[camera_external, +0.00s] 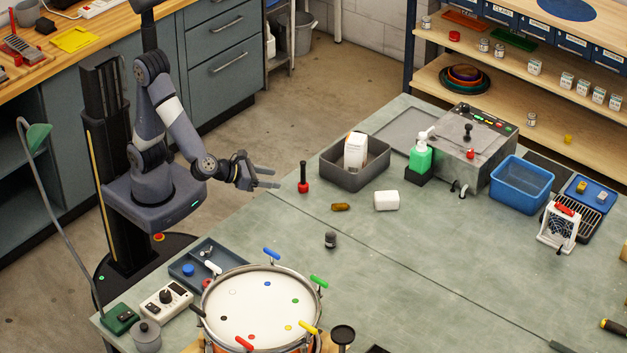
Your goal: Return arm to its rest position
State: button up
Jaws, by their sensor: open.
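My gripper (267,178) is at the end of my arm, left of the middle of the picture. Its two fingers point right and are apart, with nothing between them. It is in the air near the bench's left edge, left of a red-based tool with a black handle (304,178). My arm (178,125) is bent: it rises from my base and then slopes down to the right.
The green bench (420,270) holds a drum (260,306), a grey bin (372,176) with a white bottle, a green pump bottle (420,157), a control box (476,150) and a blue tub (520,183). The bench's middle is mostly clear.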

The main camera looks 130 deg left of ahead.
aim_at(304, 183)
dwell(0.4)
jog(key=x, duration=0.4)
jog(key=b+x, duration=0.1)
jog(key=x, duration=0.7)
jog(key=shift+f+b, duration=0.3)
jog(key=shift+d+r+p, duration=0.1)
jog(key=shift+r+p, duration=0.4)
jog(key=shift+r, duration=0.8)
